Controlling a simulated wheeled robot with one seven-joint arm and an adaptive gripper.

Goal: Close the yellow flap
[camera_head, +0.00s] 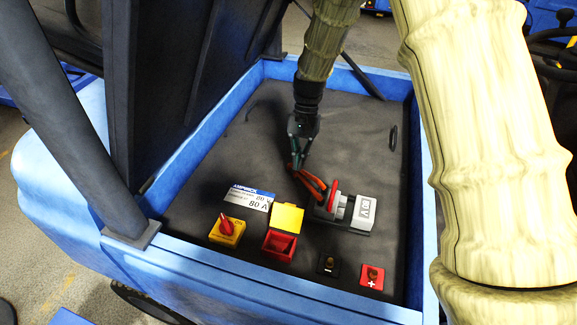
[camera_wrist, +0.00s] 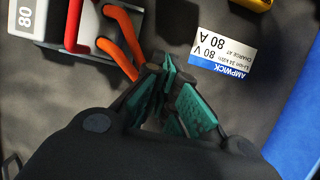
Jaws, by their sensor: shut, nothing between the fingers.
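The yellow flap (camera_head: 287,217) stands raised at the back edge of a small red box (camera_head: 279,244), whose open top shows a hollow inside. My gripper (camera_head: 298,165) is behind the flap and slightly to its right, pointing down over the dark panel, apart from the flap. Its green-padded fingers are shut and empty, and they also show in the wrist view (camera_wrist: 166,65). The flap cannot be made out for sure in the wrist view.
A grey-and-red connector (camera_head: 345,208) with orange cables (camera_head: 311,184) lies close to my gripper's right. A label (camera_head: 249,198) and a yellow block with a red knob (camera_head: 227,229) are left of the flap. Black (camera_head: 327,265) and red (camera_head: 371,276) terminals stand front right. Blue walls (camera_head: 270,278) surround the panel.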

